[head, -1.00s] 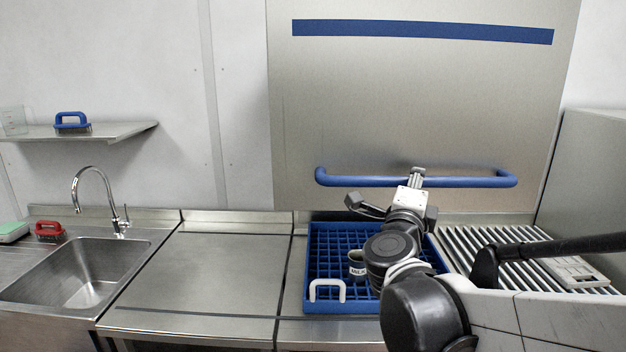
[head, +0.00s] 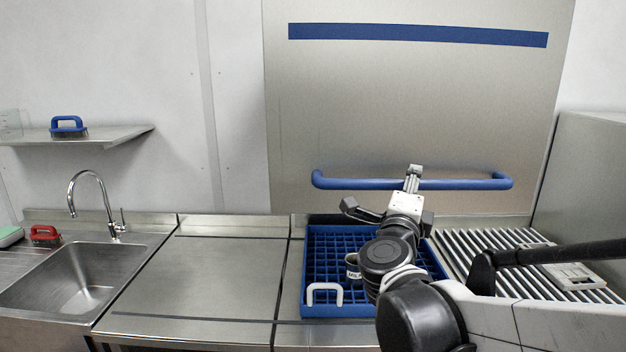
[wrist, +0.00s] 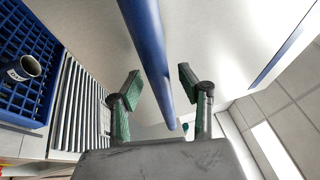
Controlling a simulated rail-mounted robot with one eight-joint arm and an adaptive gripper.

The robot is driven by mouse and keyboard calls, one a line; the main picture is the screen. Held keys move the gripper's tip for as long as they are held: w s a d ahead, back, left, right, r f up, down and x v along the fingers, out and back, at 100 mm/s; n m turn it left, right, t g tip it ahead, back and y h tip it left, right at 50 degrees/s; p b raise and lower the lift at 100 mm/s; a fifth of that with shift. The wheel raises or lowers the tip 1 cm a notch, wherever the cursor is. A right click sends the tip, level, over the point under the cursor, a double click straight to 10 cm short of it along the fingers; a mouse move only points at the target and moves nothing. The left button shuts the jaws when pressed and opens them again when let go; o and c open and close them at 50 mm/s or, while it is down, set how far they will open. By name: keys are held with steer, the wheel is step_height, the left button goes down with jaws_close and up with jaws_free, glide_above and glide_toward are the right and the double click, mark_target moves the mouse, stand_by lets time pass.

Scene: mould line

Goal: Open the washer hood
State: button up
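The washer hood (head: 420,110) is a large brushed-metal panel with a blue stripe near its top. Its lower edge is above the blue rack in the head view. A blue bar handle (head: 460,184) runs across its lower part. My gripper (head: 413,176) is at the handle, right of the bar's middle. In the wrist view, the fingers of my gripper (wrist: 160,83) with green pads are open. The blue handle bar (wrist: 148,45) passes between them with gaps on both sides. I see no grip on it.
A roller track (head: 500,262) lies to the right. The counter (head: 210,275) left of the rack is clear, with a sink (head: 85,270) beyond.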

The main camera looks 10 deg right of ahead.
steer(key=v, duration=1.1)
steer(key=shift+s, duration=0.2)
steer(key=w+a+n+t+y+b, duration=0.3)
steer(key=w+a+n+t+y, duration=0.1)
steer(key=a+n+y, duration=0.75)
steer(key=a+f+n+g+y+b, duration=0.3)
steer(key=f+n+y, duration=0.1)
steer(key=f+n, duration=0.5)
steer(key=s+d+f+n+g+h+b, duration=0.1)
steer(key=s+d+f+n+g, duration=0.2)
steer(key=f, duration=0.6)
steer(key=s+d+f+n+g+h+b, duration=0.2)
steer(key=s+f+g, duration=0.4)
steer(key=s+f, duration=0.3)
steer(key=shift+s+d+n+g, duration=0.35)
steer(key=shift+d+n+g, duration=0.1)
steer(key=shift+d, duration=0.4)
steer(key=shift+c, duration=0.6)
